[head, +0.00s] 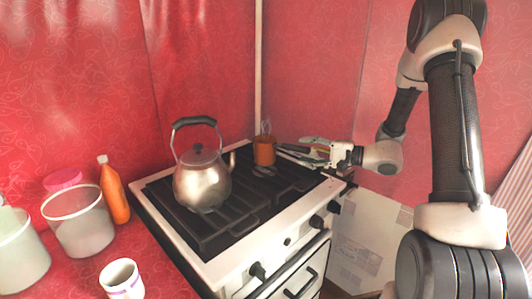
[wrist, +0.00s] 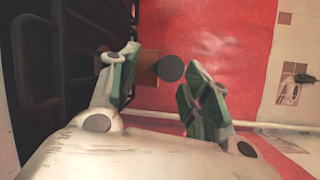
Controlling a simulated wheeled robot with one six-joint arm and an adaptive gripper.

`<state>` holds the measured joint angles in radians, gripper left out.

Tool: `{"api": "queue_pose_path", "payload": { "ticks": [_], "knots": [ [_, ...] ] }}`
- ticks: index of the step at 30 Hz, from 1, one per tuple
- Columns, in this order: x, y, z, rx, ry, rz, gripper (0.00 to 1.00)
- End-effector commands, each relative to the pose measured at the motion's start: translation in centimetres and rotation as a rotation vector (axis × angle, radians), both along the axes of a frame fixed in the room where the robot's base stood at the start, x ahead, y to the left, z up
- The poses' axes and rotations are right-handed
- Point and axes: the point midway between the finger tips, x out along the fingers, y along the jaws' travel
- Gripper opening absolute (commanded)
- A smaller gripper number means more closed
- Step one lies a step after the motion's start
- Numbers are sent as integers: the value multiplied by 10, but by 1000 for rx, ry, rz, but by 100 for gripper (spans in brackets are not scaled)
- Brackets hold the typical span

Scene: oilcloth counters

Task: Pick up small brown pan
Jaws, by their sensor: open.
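The small brown pan (head: 264,152) stands upright on the back right of the stove in the head view. Its dark handle (head: 293,148) points right, toward my gripper (head: 322,151). My gripper is open, with its green-padded fingers around or close to the handle's end. In the wrist view, a brown part of the pan (wrist: 146,70) and the round dark end of the handle (wrist: 171,68) show between the two spread fingers of my gripper (wrist: 163,58). I cannot tell whether a finger touches the handle. The pan's far side is hidden.
A metal kettle (head: 202,182) stands on the stove (head: 275,228), left of the pan. An orange bottle (head: 114,190), clear tubs (head: 78,225) and a white mug (head: 121,280) stand on the red counter at left. Red walls rise close behind the stove.

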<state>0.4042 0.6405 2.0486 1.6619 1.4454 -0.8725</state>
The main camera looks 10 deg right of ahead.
Motion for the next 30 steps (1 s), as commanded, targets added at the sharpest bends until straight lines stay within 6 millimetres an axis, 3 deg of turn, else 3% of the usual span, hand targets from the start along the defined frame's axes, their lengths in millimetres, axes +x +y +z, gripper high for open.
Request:
{"api": "queue_pose_path", "payload": {
  "ticks": [9,18,26,30],
  "knots": [
    [29,36,-2,1,2,1,48],
    [32,41,-2,2,1,-1,48],
    [32,41,-2,2,1,-1,0],
    [32,41,-2,2,1,-1,0]
  ]
}}
